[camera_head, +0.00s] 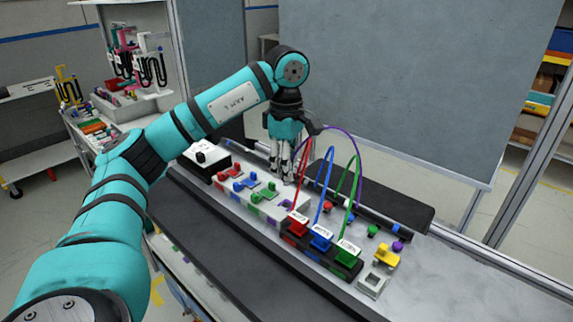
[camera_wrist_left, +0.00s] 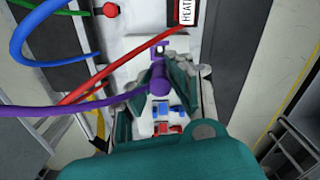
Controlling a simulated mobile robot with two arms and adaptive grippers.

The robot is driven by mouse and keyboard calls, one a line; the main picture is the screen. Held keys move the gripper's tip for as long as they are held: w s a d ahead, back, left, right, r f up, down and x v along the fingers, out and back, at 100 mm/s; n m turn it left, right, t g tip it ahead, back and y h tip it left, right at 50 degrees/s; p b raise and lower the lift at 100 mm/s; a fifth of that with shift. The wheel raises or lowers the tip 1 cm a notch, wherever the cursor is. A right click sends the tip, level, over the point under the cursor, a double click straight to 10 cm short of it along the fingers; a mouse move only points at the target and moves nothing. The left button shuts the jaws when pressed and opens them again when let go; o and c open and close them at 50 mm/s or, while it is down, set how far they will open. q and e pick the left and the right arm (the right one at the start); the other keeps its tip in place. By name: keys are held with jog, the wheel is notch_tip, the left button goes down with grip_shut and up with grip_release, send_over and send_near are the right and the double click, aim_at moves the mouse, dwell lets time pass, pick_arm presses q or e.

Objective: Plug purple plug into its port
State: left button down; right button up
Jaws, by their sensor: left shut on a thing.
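My left gripper (camera_head: 284,178) points down over the row of ports on the bench. In the left wrist view its two fingers (camera_wrist_left: 165,78) are closed around the purple plug (camera_wrist_left: 159,82). In the head view the fingers hide the plug. My right gripper does not show.
Red, blue and green plugs (camera_head: 263,191) sit in the row left of the gripper. A black block with labelled red, blue and green connectors (camera_head: 321,239) stands to the right, with cables arching up. Small coloured pieces (camera_head: 386,255) lie further right.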

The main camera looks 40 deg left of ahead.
aim_at(287, 185)
pick_arm(q)
jog(key=shift+w+f+b, duration=0.1)
jog(key=shift+f+b, duration=1.3)
jog(key=shift+f, duration=1.05)
jog(key=shift+p, duration=0.55)
jog(key=shift+f+b, duration=0.75)
jog(key=shift+f, duration=0.55)
jog(key=shift+r, duration=0.15)
jog(key=shift+r+p, duration=0.9)
jog(key=shift+p, duration=0.35)
dwell(0.9)
jog(key=shift+f+b, duration=0.65)
jog(key=shift+f, duration=0.35)
jog(key=c, duration=1.1)
grip_release()
